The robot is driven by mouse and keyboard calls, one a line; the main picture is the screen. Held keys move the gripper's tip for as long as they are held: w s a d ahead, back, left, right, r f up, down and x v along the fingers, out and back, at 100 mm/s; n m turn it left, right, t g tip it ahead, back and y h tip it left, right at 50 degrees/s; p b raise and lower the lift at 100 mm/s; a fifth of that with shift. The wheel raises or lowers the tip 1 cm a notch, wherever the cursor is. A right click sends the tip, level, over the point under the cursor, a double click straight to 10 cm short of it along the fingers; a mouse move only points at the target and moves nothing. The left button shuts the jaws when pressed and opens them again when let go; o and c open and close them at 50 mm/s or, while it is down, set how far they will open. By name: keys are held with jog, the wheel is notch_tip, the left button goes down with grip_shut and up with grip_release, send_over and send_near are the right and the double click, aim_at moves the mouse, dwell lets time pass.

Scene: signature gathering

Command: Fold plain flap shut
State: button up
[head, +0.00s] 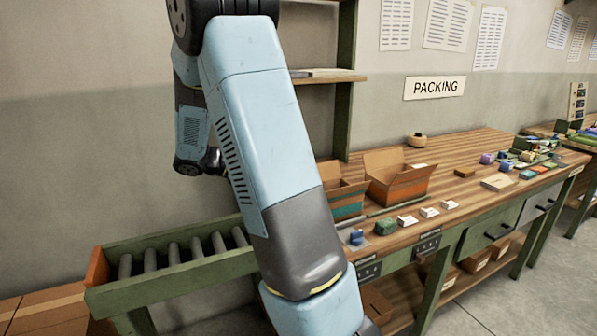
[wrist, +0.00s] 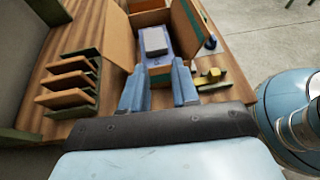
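A pale grey block (wrist: 155,41) lies inside on something purple-blue. My two blue fingers are apart with nothing clearly held between them. In the head view, an orange-banded open box (head: 402,187) and a teal-banded open box (head: 349,204) stand on the bench; my gripper is hidden there.
A slotted rack (wrist: 70,82) stands left of the box in the wrist view. Small yellow-green items (wrist: 209,79) lie at right. In the head view, several small boxes (head: 407,220) line the bench's front, and a roller conveyor (head: 172,262) is at left.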

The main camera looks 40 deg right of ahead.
jog(key=w+d+f+n+h, duration=0.3)
jog(key=w+f+n+h, duration=0.2)
jog(key=w, duration=0.3)
jog(key=shift+n+t, duration=0.3)
jog(key=x, duration=1.3)
jog(key=shift+s+d, duration=0.1)
jog(key=shift+c, duration=0.4)
grip_shut()
